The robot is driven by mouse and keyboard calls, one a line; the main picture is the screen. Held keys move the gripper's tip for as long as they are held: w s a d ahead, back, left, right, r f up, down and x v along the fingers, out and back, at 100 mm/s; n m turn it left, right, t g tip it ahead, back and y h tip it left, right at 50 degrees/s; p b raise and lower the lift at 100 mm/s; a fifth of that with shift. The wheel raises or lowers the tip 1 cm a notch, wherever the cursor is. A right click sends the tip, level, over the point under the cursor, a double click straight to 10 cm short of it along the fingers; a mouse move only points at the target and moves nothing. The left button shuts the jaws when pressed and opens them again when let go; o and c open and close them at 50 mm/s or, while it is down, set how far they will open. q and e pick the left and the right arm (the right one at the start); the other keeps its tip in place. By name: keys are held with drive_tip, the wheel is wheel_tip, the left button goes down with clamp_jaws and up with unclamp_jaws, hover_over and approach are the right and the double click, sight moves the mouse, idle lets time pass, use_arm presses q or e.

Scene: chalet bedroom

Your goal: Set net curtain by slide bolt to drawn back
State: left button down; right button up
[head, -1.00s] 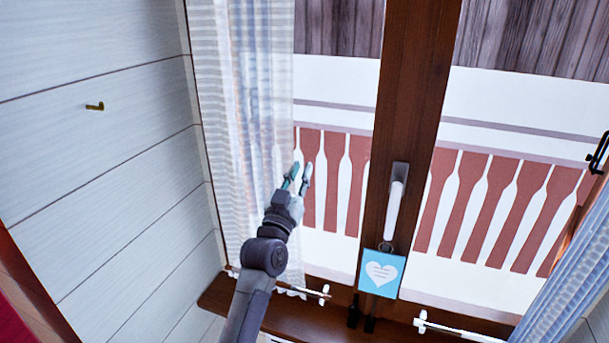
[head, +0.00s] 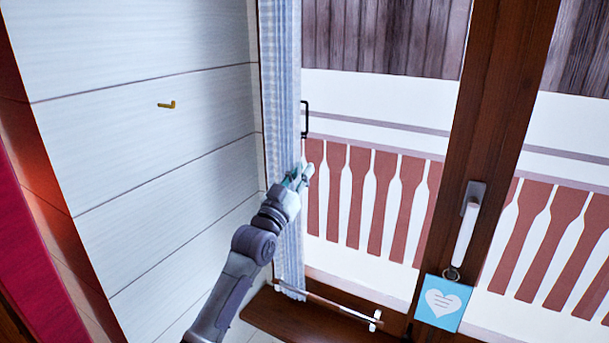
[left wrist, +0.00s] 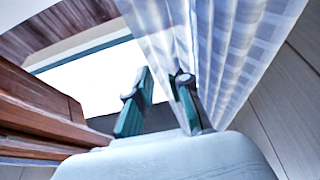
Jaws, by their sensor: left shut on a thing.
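The net curtain (head: 281,80) is pale, sheer and checked. It hangs gathered in a narrow bunch at the left side of the window, leaving the glass to its right uncovered. My left gripper (head: 301,178) is at the right edge of the curtain, shut on it. In the left wrist view the curtain (left wrist: 235,50) fills the upper right, and the teal fingers of the left gripper (left wrist: 160,98) are at its edge; the exact pinch is unclear. A black bracket-like fitting (head: 305,118), perhaps the slide bolt, shows beside the curtain above the gripper. My right gripper is out of view.
A white rod (head: 340,308) runs low along the window above the brown sill (head: 290,325). A window handle (head: 468,222) and a blue heart tag (head: 442,302) are on the wooden post to the right. A brass hook (head: 166,104) is on the left wall.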

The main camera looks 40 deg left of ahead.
use_arm(q)
drive_tip(key=shift+a+r, duration=0.1)
drive_tip(key=c, duration=1.4)
unclamp_jaws()
drive_tip(key=o, duration=0.4)
drive_tip(key=shift+a, duration=0.2)
drive_tip(key=shift+c, duration=0.2)
drive_tip(key=shift+s+d, duration=0.1)
drive_tip(key=shift+s+d+f, duration=0.1)
drive_tip(key=shift+s+f, duration=0.1)
drive_tip(key=shift+f, duration=0.1)
drive_tip(key=v, duration=1.1)
drive_tip(key=shift+s, duration=0.2)
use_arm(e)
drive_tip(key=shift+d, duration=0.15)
use_arm(q)
drive_tip(key=shift+f, duration=0.1)
